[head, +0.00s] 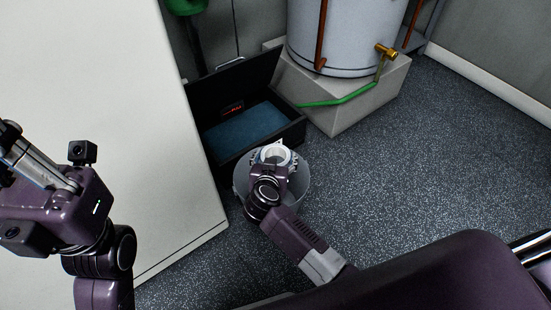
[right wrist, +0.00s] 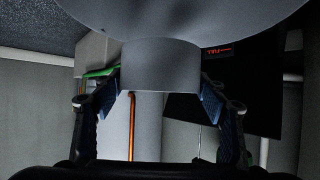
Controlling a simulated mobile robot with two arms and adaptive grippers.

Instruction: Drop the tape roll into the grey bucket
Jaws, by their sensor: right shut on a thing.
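The white tape roll (head: 278,155) is held in my right gripper (head: 272,158), above the far part of the grey bucket (head: 241,187). The roll's open ring faces up in the head view. In the right wrist view, the two fingers of the right gripper (right wrist: 163,100) stand on either side of the pale roll (right wrist: 160,65). A large grey curved surface, apparently the bucket (right wrist: 190,18), fills the top of that view. My right wrist hides much of the bucket's inside. My left gripper (head: 22,150) is partly cut off at the left edge; its fingers cannot be made out.
An open black case (head: 285,138) with a blue inside lies just behind the bucket. A white tank (head: 345,30) stands on a pale block (head: 350,105) behind it. A white cabinet (head: 165,150) is at left. Speckled floor (head: 430,160) is clear to the right.

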